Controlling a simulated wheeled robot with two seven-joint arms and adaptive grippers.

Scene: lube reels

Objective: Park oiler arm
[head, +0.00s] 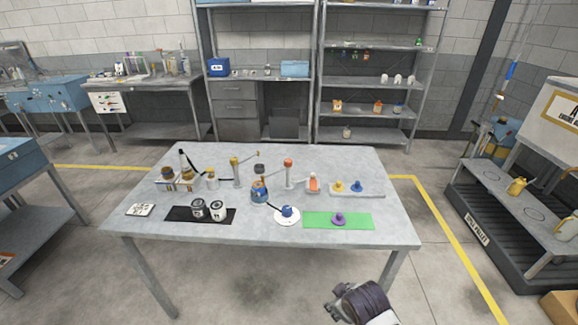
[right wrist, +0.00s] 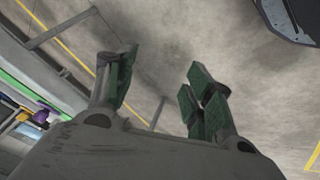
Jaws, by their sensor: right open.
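Two posts with swing arms stand on the grey table (head: 270,235). One is a yellow-topped post (head: 236,172) with a thin arm reaching right and back, above a dark pot (head: 260,168). The other is an orange-topped post (head: 288,173) with an arm near an orange-and-white item (head: 314,184). I cannot tell which is the oiler arm. My right gripper (head: 337,305) is in front of the table's near edge, low in the head view, well apart from the posts. In the right wrist view its fingers (right wrist: 160,88) are spread and empty over the floor. My left gripper is not in view.
A blue-and-brown pot (head: 260,190), a white disc (head: 277,219) with a blue item, a green mat (head: 313,222) with a purple item, and a black mat (head: 183,214) with two cans stand on the table. A grey block (head: 368,191) holds yellow and blue items. Shelves (head: 365,115) stand behind.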

